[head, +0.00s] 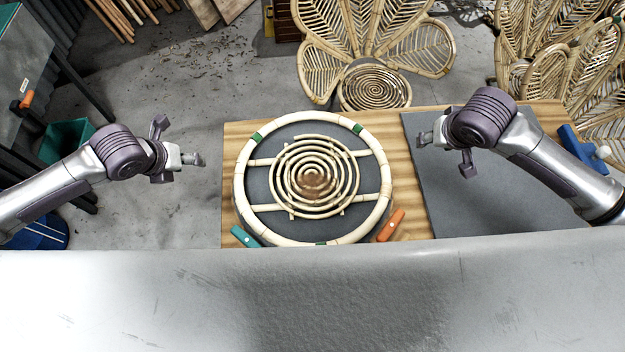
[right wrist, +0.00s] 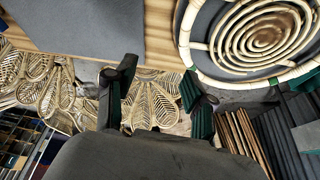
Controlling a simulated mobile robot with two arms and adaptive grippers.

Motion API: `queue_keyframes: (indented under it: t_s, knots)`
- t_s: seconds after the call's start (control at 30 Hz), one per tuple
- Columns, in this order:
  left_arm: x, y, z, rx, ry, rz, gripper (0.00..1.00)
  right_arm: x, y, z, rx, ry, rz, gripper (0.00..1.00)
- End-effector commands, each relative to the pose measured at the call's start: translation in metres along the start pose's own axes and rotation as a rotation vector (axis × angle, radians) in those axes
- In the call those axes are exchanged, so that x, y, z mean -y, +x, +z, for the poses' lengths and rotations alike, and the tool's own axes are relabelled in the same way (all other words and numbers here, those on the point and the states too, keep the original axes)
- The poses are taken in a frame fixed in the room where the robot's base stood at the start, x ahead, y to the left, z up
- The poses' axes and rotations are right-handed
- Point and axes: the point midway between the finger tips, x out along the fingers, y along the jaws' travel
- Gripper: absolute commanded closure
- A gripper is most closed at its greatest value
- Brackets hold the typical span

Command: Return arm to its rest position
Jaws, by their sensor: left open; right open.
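My left gripper (head: 196,159) hangs in the air left of the wooden table, apart from everything, open and empty. My right gripper (head: 424,139) is above the dark mat on the right side of the table, open and empty. In the right wrist view its two dark fingers (right wrist: 160,92) are spread apart with nothing between them. A round rattan frame (head: 240,185) with green bands lies on the table, around a rattan spiral (head: 312,168) laid over crossing rods. The frame also shows at the upper right of the right wrist view (right wrist: 197,58).
The wooden table (head: 412,215) bears a dark mat (head: 470,205), a teal-handled tool (head: 243,236), an orange-handled tool (head: 391,225) and a blue tool (head: 580,150). Rattan chairs (head: 375,85) stand behind. A green bin (head: 66,140) is at left. Open floor lies left of the table.

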Motion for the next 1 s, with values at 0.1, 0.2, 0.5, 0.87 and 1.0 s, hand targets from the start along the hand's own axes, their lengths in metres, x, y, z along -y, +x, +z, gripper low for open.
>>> queue_keyframes:
  t_s: [0.1,0.2,0.5,0.87,1.0]
  knots:
    - [0.0,0.0,0.0,0.0,0.0,0.0,0.47,0.0,-0.012,-0.006,-0.004,-0.001,-0.001,0.46]
    - [0.0,0.0,0.0,0.0,0.0,0.0,0.47,0.0,-0.021,-0.009,-0.002,0.0,-0.001,0.46]
    - [0.0,0.0,0.0,0.0,0.0,0.0,0.47,0.0,-0.049,-0.021,-0.003,0.0,-0.002,0.46]
    - [0.0,0.0,0.0,0.0,0.0,0.0,0.47,-0.001,-0.071,-0.03,-0.002,0.0,-0.001,0.46]
    - [0.0,0.0,0.0,0.0,0.0,0.0,0.47,-0.001,-0.071,-0.029,-0.001,0.0,0.0,0.46]
